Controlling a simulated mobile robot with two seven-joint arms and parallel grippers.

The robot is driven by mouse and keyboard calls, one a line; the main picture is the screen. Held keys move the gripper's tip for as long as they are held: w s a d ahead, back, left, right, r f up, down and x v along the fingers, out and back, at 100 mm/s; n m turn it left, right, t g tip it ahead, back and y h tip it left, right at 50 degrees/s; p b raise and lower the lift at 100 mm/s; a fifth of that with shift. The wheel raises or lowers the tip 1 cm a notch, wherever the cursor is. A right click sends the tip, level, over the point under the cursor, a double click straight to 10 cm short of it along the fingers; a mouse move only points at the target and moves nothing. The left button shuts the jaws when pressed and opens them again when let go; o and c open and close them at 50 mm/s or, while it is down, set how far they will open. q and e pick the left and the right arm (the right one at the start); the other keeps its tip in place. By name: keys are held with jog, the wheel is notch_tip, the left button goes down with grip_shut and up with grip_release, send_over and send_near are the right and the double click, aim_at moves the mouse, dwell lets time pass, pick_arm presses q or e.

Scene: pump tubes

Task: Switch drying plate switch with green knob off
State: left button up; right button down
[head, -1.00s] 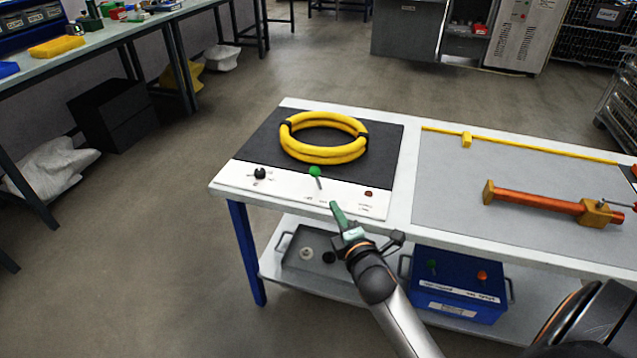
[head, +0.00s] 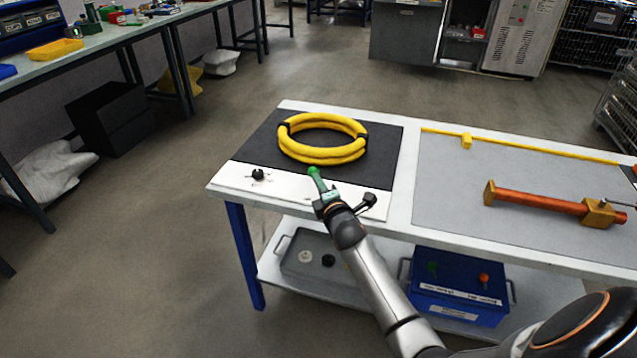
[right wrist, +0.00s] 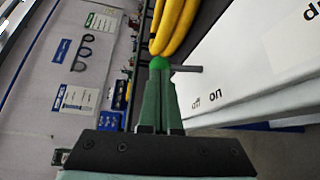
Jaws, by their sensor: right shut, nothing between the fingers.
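The drying plate has a dark top and a white control panel (head: 222,178) along its front edge. The green knob shows at the tips of my right gripper (head: 318,178) in the head view, mostly covered by it. In the right wrist view the green knob (right wrist: 159,62) sits right at the tips of my shut green fingers (right wrist: 160,80), with a grey lever stem pointing right. Touching or just apart, I cannot tell. The words "off" and "on" are on the panel below the stem. My left gripper is not in view.
A yellow coiled tube (head: 322,152) lies on the dark plate just behind the knob. A black knob (head: 258,174) stands left on the panel. An orange pump tube (head: 540,202) lies on the grey mat to the right. A blue box (head: 455,305) stands on the lower shelf.

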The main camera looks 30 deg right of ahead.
jog(key=shift+w+a+r+n+g+p, duration=0.1)
jog(key=shift+w+r+n+g+p, duration=0.25)
jog(key=shift+w+p, duration=0.35)
jog(key=shift+s+r+n+p, duration=0.15)
jog(key=shift+r+n+p, duration=0.1)
jog(key=shift+p, duration=0.25)
jog(key=shift+a+f, duration=0.1)
jog(key=shift+f, duration=0.05)
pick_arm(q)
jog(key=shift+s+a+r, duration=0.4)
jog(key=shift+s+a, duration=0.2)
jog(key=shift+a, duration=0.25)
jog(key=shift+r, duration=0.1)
